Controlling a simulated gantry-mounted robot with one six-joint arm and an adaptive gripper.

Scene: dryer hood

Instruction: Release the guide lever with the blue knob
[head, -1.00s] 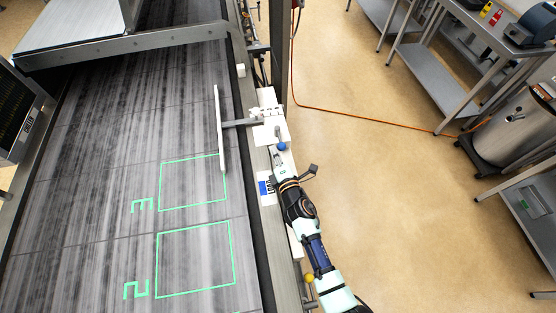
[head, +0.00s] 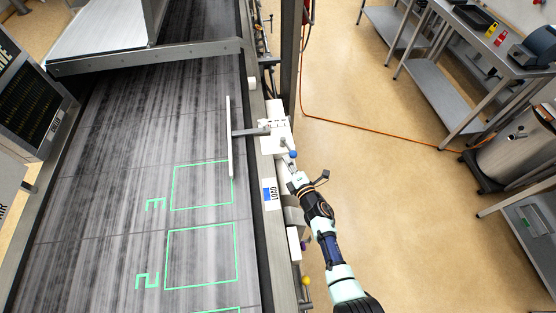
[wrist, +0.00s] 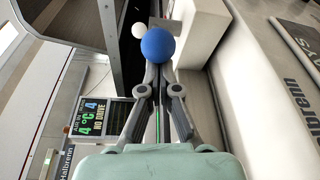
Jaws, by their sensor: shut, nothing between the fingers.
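The blue knob (head: 293,154) sits at the near end of the guide lever, beside the white guide mount (head: 272,137) on the conveyor's right rail. The long pale guide bar (head: 229,135) stands over the belt, joined to the mount by a grey arm. My gripper (head: 292,170) is just on the near side of the knob. In the wrist view the blue knob (wrist: 157,45) is large, right beyond the fingertips of my gripper (wrist: 156,72). The fingers are shut together with nothing between them. The knob hides part of the lever; contact with it cannot be told.
A white block (wrist: 200,30) is close right of the knob in the wrist view, and a small white ball (wrist: 139,30) is behind it. A yellow knob (head: 306,281) is lower on the rail. A steel post (head: 291,50) rises behind.

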